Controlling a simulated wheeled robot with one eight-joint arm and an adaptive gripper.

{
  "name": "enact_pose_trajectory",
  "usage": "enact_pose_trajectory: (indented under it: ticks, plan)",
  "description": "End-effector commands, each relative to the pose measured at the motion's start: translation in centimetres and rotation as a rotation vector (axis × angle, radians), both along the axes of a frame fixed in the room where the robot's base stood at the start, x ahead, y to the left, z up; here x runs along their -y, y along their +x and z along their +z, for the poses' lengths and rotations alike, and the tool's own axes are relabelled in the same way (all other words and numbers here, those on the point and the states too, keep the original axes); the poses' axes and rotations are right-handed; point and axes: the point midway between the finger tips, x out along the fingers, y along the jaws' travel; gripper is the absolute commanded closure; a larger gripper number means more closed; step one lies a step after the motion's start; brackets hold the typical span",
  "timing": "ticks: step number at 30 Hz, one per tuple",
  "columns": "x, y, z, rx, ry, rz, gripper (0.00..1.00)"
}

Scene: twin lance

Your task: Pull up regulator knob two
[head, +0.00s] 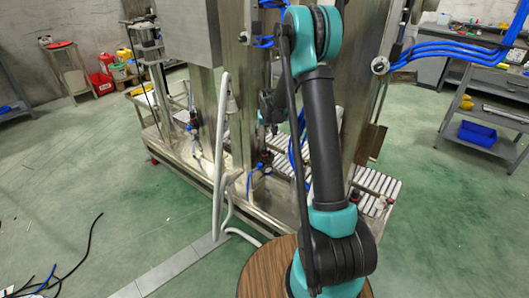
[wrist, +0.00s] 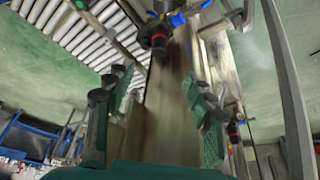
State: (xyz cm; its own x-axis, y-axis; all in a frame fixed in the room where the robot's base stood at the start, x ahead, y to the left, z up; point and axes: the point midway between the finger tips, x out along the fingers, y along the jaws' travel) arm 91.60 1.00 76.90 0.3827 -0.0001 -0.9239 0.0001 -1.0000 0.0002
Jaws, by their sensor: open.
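Several small regulators with dark bodies and blue fittings sit low on the steel machine. In the head view one regulator (head: 193,120) is at the left column and another (head: 265,158) is at the middle, below my gripper. No number shows, so I cannot tell which is knob two. In the head view my arm partly hides the gripper end.
The steel columns (head: 209,115) stand close beside my gripper. A roller conveyor (wrist: 95,38) shows at upper left in the wrist view.

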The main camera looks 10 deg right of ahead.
Motion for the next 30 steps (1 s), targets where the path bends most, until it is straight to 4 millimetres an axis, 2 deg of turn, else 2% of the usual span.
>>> enact_pose_trajectory:
  ticks: [21, 30]
  plan:
    - [0.0, 4.6, -11.1, 0.000, 0.000, 0.000, 0.46]
    - [0.0, 5.9, -14.5, 0.001, 0.000, -0.001, 0.46]
